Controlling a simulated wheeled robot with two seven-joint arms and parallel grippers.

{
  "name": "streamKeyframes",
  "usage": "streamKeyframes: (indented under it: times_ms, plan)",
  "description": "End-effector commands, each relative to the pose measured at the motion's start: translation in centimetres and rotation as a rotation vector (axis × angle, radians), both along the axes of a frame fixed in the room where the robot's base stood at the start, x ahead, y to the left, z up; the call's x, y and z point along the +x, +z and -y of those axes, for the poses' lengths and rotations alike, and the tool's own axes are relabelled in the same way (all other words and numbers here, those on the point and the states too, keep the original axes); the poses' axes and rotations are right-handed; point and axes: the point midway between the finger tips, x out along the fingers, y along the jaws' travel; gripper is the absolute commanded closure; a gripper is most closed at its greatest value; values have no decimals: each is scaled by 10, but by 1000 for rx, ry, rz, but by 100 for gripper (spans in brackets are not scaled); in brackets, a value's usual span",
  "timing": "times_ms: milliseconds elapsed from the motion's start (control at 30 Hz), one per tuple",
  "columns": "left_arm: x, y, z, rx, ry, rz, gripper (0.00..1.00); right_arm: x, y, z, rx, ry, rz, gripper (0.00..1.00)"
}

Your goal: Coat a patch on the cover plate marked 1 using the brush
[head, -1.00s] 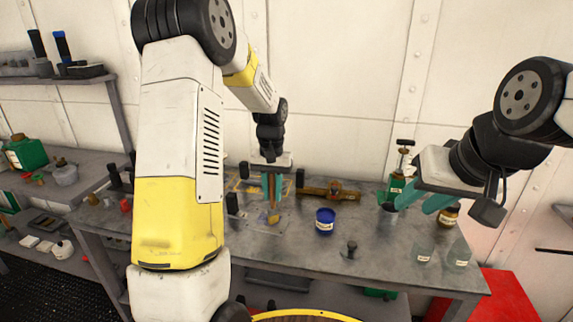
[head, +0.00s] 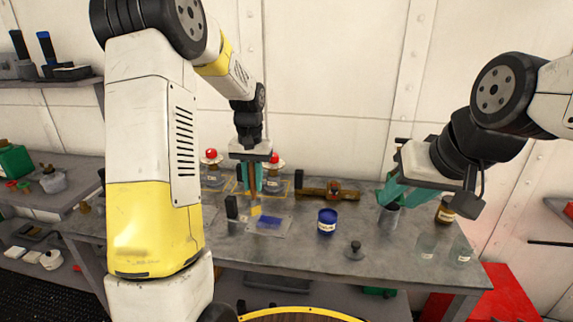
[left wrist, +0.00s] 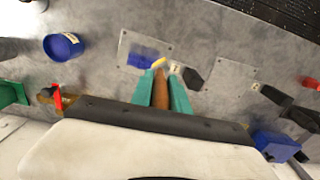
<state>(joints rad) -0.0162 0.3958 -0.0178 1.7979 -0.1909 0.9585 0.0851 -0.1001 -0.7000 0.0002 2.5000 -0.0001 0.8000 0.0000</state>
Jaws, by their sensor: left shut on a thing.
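My left gripper (head: 254,190) is shut on the brush (head: 255,203), which points down over the bench. In the left wrist view the brush (left wrist: 160,92) has a brown handle and a yellowish tip. The tip is close to a grey cover plate (left wrist: 128,46) bearing a blue patch (left wrist: 140,61); I cannot tell whether it touches. In the head view this plate (head: 282,230) lies right of the brush. A small tag (left wrist: 177,68) beside it is not readable. Another plain plate (left wrist: 232,78) lies farther along. My right gripper (head: 398,190) is open, above a grey cup (head: 390,213).
An open blue pot (head: 327,222) stands right of the plate, with a dark knobbed object (head: 354,250) nearer the front. A brown jar (head: 446,211) stands at the right. A dark block (head: 231,207) stands left of the brush.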

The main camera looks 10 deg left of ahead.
Motion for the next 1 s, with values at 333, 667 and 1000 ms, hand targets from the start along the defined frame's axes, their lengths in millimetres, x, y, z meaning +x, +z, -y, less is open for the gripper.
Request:
streamKeyframes:
  times_ms: [333,667,1000]
  plan:
    - [-6,33,1,-1,-1,3,100,0,0,0,0,0,0,64]
    - [-9,45,1,-1,0,1,100,0,0,0,0,0,0,64]
    - [-9,44,1,-1,0,1,100,0,0,0,0,0,0,64]
